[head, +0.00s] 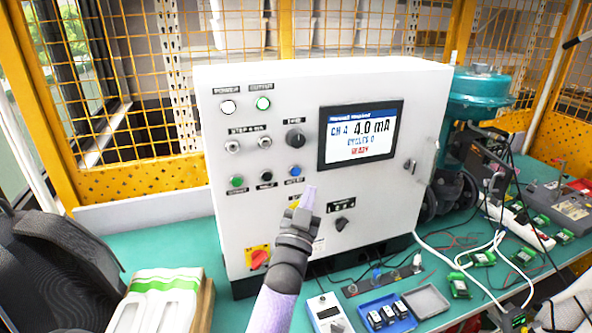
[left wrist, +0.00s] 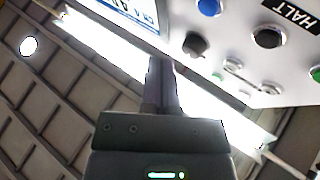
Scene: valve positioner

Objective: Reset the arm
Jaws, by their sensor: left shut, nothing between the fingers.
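The white control cabinet (head: 232,215) stands on the green bench. Its screen (head: 360,134) reads CH 4, 4.0 mA, cycles 0, and a red word that looks like READY. A green button (head: 237,182), a black button (head: 266,175) and a blue button (head: 295,171) sit in a row; the blue one's label is too small to read surely. My left gripper (head: 308,190) is shut and empty, its tips just below the blue button. In the left wrist view the shut fingers (left wrist: 162,68) are apart from the blue button (left wrist: 209,7) and the black HALT button (left wrist: 267,37).
A teal valve actuator (head: 478,95) stands right of the cabinet. A blue tray (head: 387,312) and a handheld meter (head: 329,314) lie in front.

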